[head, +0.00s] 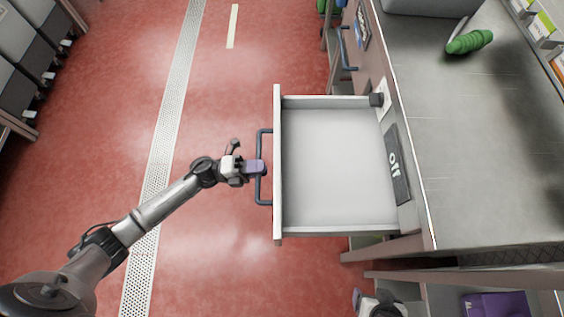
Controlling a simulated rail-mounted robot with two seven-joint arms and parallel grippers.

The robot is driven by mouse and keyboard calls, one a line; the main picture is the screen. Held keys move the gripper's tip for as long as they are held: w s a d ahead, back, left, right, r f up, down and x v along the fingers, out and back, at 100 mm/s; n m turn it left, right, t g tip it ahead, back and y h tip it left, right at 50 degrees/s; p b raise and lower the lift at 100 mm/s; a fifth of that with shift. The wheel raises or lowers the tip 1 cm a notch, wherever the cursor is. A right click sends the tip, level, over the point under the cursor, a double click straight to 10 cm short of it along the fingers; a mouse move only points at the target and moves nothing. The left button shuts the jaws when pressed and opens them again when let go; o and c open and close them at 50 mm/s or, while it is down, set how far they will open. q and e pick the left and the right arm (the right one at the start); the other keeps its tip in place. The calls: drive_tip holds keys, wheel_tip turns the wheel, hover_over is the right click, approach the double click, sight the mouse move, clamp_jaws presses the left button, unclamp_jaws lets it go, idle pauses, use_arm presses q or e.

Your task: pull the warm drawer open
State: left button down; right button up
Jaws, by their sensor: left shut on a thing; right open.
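The drawer (335,160) is pulled well out from under the counter and looks empty, with a pale grey inside. I cannot read a label that names it as the warm drawer. Its dark bar handle (265,140) stands on the outer face of the drawer front (278,220). My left gripper (261,167) is shut on the handle near its middle, with the arm reaching in from the lower left. My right gripper (368,300) is at the bottom edge, below the drawer and partly cut off; it is apart from the drawer.
The grey counter (470,140) runs along the right, with a green object (469,41) on top. Red floor (210,255) is clear left of the drawer.

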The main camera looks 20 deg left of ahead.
use_arm(q)
drive_tip(key=shift+r+v, duration=0.2)
drive_tip(key=shift+v, duration=0.75)
drive_tip(key=shift+r+v, duration=0.2)
drive_tip(key=shift+v, duration=0.75)
drive_tip(key=shift+r+v, duration=0.15)
drive_tip(key=shift+v, duration=0.8)
drive_tip(key=shift+a, duration=0.1)
drive_tip(key=c, duration=1.1)
unclamp_jaws()
drive_tip(key=p+v, duration=0.1)
drive_tip(key=v, duration=1.3)
drive_tip(key=shift+p, duration=0.35)
drive_tip(key=shift+r, duration=0.1)
